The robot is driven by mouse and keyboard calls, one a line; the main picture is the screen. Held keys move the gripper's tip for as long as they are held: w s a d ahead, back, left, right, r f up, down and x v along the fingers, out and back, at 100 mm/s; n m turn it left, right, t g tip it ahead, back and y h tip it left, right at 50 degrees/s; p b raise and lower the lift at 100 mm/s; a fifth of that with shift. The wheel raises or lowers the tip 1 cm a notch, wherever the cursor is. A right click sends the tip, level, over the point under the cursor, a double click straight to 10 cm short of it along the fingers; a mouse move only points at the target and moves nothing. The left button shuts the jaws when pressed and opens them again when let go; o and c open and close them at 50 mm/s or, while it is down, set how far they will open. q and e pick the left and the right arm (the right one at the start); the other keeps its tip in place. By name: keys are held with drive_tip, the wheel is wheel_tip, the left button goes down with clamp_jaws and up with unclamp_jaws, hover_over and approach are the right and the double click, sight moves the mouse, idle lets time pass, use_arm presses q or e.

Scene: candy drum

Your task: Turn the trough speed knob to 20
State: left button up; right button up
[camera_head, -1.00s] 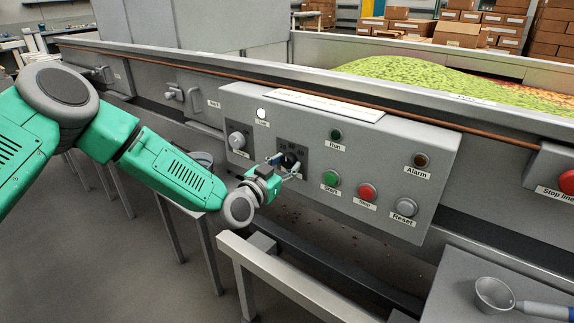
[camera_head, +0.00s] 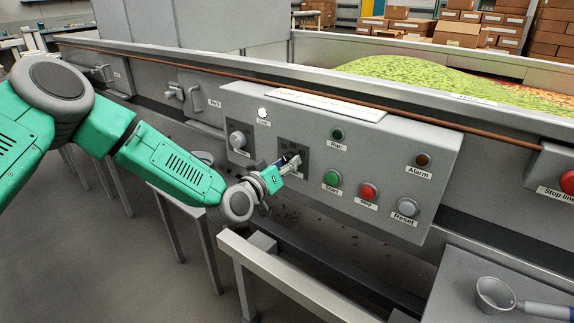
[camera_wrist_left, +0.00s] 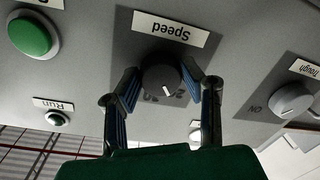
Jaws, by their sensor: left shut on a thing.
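The speed knob (camera_wrist_left: 160,80) is a dark round knob on a dark square plate, with a "Speed" label (camera_wrist_left: 171,29) upside down above it in the left wrist view. In the head view the knob (camera_head: 293,157) is partly covered by my left gripper (camera_head: 288,166). The two blue-lined fingers of the gripper, also in the left wrist view (camera_wrist_left: 167,88), stand on either side of the knob and are shut on it. My right gripper is not in view.
The grey control panel (camera_head: 385,150) also carries a grey trough knob (camera_head: 237,140), a green start button (camera_head: 331,178), a red button (camera_head: 368,191) and a reset button (camera_head: 407,207). A metal rail (camera_head: 270,270) runs below. A scoop (camera_head: 494,294) lies at lower right.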

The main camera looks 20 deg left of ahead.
use_arm(q)
drive_tip(key=shift+f+n, duration=0.2)
drive_tip(key=shift+n, duration=0.3)
drive_tip(key=o, duration=1.1)
drive_tip(key=shift+o, duration=0.2)
drive_tip(key=shift+r, duration=0.1)
drive_tip(key=v, duration=1.2)
